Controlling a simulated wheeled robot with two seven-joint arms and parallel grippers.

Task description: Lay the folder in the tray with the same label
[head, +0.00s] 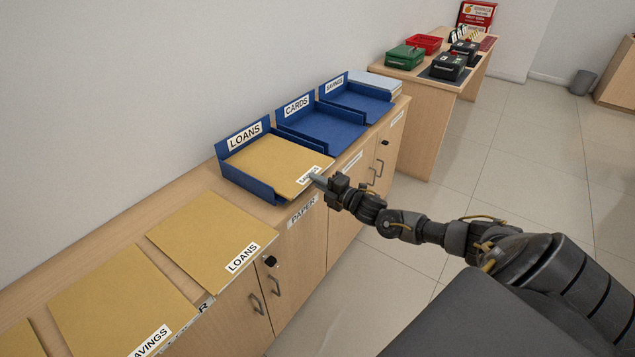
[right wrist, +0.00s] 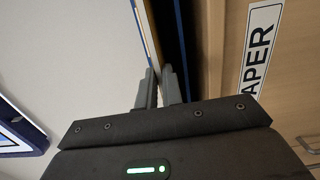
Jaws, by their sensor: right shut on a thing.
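A tan folder (head: 275,163) lies in or just over the blue tray labelled LOANS (head: 252,188), its front edge reaching the tray's open front. The folder's white label (head: 308,175) is partly covered by my gripper and I cannot read it surely. My right gripper (head: 320,181) is shut on the folder's front edge; in the right wrist view its fingers (right wrist: 159,88) pinch the thin edge. Blue trays labelled CARDS (head: 325,133) and SAVINGS (head: 362,104) stand behind it and look empty. My left gripper is out of view.
On the cabinet top (head: 213,180), a LOANS folder (head: 208,230) and a SAVINGS folder (head: 120,300) lie nearer me, with part of another at the corner. A pale stack (head: 374,82) sits beyond the SAVINGS tray. A farther desk holds green (head: 405,56) and red boxes (head: 424,43).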

